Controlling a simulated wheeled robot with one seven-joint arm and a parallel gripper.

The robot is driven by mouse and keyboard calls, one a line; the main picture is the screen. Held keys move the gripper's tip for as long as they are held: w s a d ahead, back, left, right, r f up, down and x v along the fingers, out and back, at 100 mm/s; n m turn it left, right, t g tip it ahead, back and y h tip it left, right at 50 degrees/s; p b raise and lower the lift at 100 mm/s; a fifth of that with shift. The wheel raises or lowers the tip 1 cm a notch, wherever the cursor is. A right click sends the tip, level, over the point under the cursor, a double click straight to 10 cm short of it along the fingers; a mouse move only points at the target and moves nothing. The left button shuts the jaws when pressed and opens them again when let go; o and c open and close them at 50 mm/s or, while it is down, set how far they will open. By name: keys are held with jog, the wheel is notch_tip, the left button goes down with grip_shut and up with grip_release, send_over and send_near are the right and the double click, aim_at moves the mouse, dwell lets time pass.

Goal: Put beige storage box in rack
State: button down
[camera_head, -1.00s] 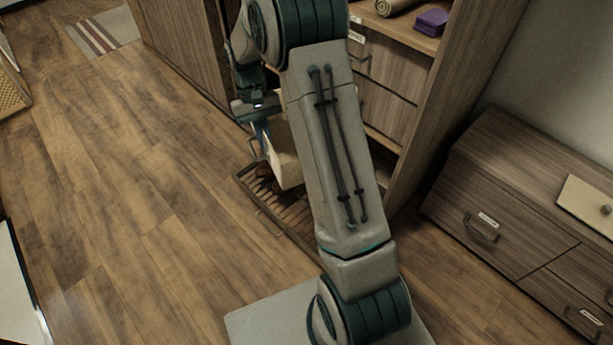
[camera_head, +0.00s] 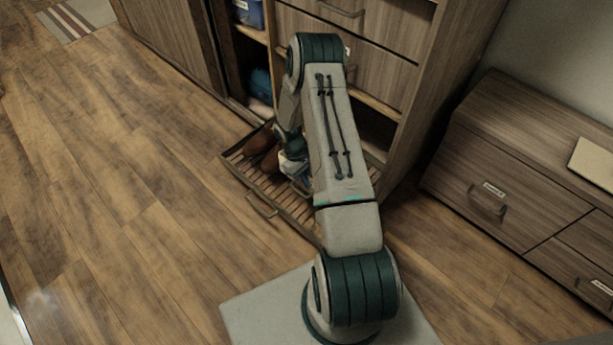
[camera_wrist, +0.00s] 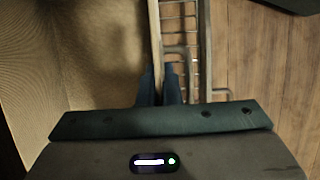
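The beige storage box (camera_wrist: 95,50) fills the left of the wrist view, its open inside facing the camera. My gripper (camera_wrist: 159,88) has one finger on each side of the box's rim wall and is shut on it. In the head view my gripper (camera_head: 298,182) is low over the rack (camera_head: 283,207), a slatted pull-out shelf at the bottom of the wardrobe. The rack's bars (camera_wrist: 193,60) show just right of the box wall in the wrist view. My arm hides most of the box in the head view. I cannot tell whether the box touches the slats.
Brown shoes (camera_head: 262,142) lie on the rack's back left. The wardrobe side panel (camera_head: 432,100) stands to the right, with drawers (camera_head: 365,75) above the rack. A low dresser (camera_head: 500,190) is at the right. The wooden floor (camera_head: 130,200) at the left is clear.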

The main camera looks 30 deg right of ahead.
aim_at(305, 189)
notch_tip(305, 189, down, 10)
jog(key=b, duration=0.3)
jog(key=shift+r, duration=0.15)
jog(key=shift+b, duration=0.3)
jog(key=c, duration=1.6)
grip_release()
jog(key=shift+f, duration=0.2)
